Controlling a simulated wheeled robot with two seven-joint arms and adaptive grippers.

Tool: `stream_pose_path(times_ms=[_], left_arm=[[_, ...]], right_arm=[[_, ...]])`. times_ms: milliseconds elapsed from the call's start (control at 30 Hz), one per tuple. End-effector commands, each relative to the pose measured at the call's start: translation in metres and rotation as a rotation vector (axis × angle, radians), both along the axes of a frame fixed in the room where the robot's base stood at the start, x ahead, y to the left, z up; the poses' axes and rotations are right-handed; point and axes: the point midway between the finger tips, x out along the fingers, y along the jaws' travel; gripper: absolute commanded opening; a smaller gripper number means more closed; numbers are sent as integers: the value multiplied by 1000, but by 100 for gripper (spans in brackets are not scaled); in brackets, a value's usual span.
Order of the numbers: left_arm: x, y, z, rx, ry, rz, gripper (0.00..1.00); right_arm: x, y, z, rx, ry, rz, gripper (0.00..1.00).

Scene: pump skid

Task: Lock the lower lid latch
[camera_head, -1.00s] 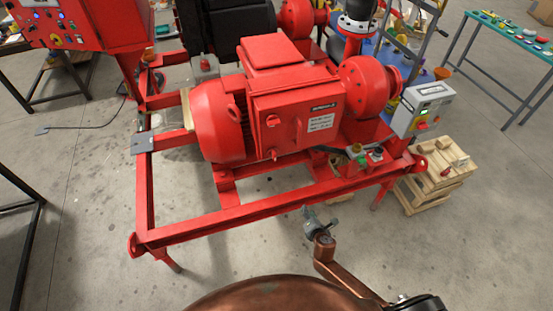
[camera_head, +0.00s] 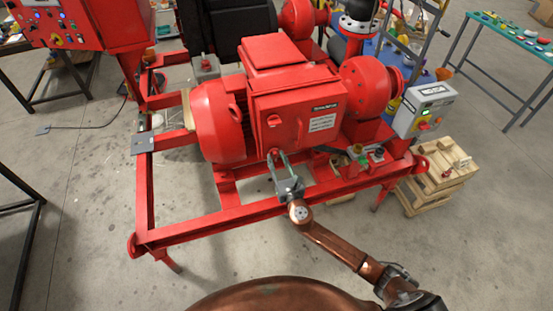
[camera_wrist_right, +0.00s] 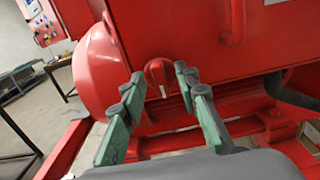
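The red motor's box has a lid (camera_head: 290,105) with a small red upper latch (camera_head: 273,121). The lower lid latch (camera_wrist_right: 158,72) is a small red knob on the box's lower front. It shows between my fingertips in the right wrist view, and in the head view my fingers mostly cover it. My right gripper (camera_head: 278,156) reaches up to it from the front; it also shows in the right wrist view (camera_wrist_right: 160,84), its green-grey fingers apart on either side of the latch. I cannot tell whether they touch it. My left gripper is not in view.
The red skid frame (camera_head: 215,222) runs below my right wrist. A grey control box (camera_head: 424,108) stands at the right, above a wooden crate (camera_head: 437,183). A red handle (camera_wrist_right: 235,22) stands out right of the latch in the wrist view. The floor in front is clear.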

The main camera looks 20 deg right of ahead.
Motion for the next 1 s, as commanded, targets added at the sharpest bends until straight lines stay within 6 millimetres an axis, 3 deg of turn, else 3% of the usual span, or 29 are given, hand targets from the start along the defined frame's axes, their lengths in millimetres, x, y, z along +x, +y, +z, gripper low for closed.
stream_pose_path(times_ms=[367,800,1000], left_arm=[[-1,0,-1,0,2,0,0],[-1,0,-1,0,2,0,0],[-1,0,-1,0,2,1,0]], right_arm=[[8,0,0,2,1,0,29],[8,0,0,2,1,0,0],[8,0,0,2,1,0,0]])
